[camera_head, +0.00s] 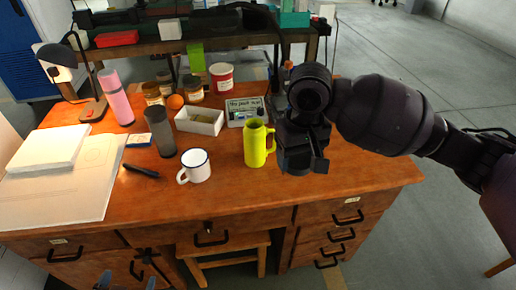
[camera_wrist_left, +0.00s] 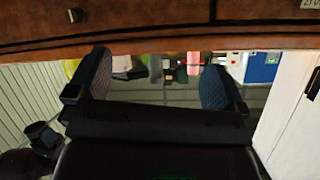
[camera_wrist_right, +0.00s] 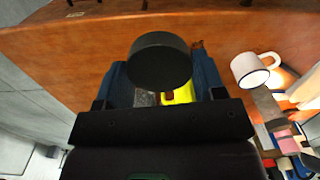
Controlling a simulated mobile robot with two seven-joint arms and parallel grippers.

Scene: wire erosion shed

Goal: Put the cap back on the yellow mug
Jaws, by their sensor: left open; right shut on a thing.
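The yellow mug (camera_head: 257,146) stands upright on the desk, right of the white mug, with its handle to the right. My right gripper (camera_head: 303,163) is just right of it in the head view, above the desktop. In the right wrist view, this gripper is shut on a dark round cap (camera_wrist_right: 160,62). Part of the yellow mug (camera_wrist_right: 180,94) shows behind the cap; the rest is hidden. My left gripper (camera_wrist_left: 155,68) is open and empty, low in front of the desk.
The white mug (camera_head: 195,166), a grey tumbler (camera_head: 158,132), a white box (camera_head: 200,121) and a pack (camera_head: 245,111) stand around the yellow mug. A black marker (camera_head: 141,170) lies at left. The desktop (camera_head: 360,185) is bare at the right front.

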